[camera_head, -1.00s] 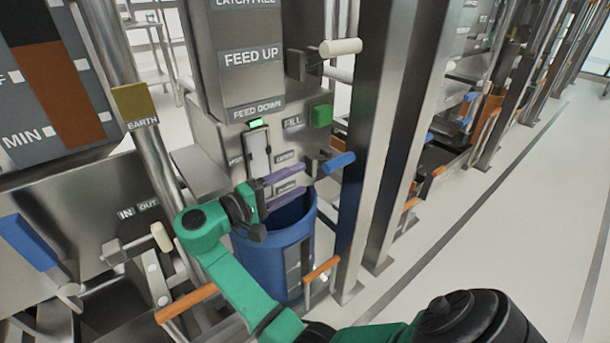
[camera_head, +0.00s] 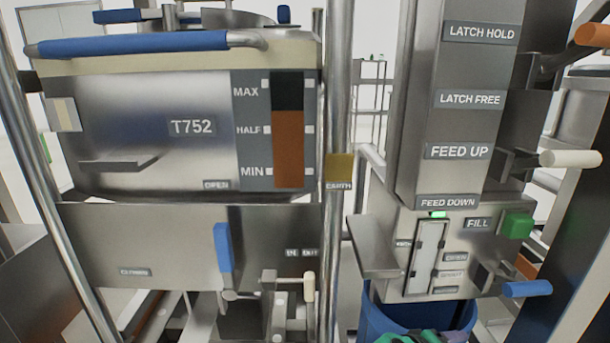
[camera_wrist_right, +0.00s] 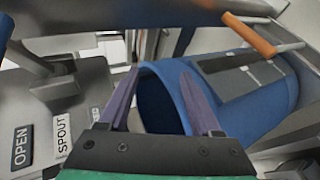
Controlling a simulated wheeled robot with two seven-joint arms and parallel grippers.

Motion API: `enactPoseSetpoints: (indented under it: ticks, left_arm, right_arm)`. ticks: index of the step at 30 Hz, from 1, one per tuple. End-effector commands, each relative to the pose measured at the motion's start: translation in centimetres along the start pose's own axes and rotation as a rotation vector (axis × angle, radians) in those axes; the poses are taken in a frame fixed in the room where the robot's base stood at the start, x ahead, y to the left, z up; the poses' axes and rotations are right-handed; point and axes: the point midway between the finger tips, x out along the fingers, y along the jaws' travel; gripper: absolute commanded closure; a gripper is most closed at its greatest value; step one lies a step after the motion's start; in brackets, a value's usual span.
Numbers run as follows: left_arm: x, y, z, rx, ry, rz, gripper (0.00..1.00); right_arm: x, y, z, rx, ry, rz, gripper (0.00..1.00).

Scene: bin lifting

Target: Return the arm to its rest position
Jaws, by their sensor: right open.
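My right gripper (camera_wrist_right: 160,76) shows in the right wrist view with its two purple fingers apart and nothing between them. Beyond the fingers is the blue bin (camera_wrist_right: 267,108), its dark opening partly behind them. I cannot tell whether a finger touches the rim. In the head view the bin (camera_head: 375,318) stands below the machine at the bottom edge, its lower part cut off. My left gripper is in neither current view.
The feed machine (camera_head: 440,120) has a green FILL button (camera_head: 516,225) and a blue handle (camera_head: 527,288). The tank labelled T752 (camera_head: 150,125) stands left, with a blue lever (camera_head: 222,248). An orange handle (camera_wrist_right: 249,36) juts above the bin in the wrist view.

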Motion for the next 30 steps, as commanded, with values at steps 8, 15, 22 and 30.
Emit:
enactPoseSetpoints:
  ticks: [8,15,22,30]
  left_arm:
    - [0.0,0.0,0.0,0.0,0.0,0.0,0.5]
    - [0.0,0.0,0.0,0.0,0.0,0.0,0.5]
    - [-0.6,-0.5,0.2,-0.001,-0.037,-0.024,0.5]
    - [-1.0,-2.7,3.3,-0.006,-0.149,-0.094,0.5]
  right_arm:
    - [-3.6,-16.1,2.7,0.155,0.372,-0.657,0.35]
    - [-11.0,-21.6,4.8,0.326,0.484,-1.052,0.35]
    - [-15.1,-22.5,6.3,0.421,0.468,-1.236,0.35]
    - [-12.6,-23.4,9.2,0.364,0.35,-1.183,0.35]
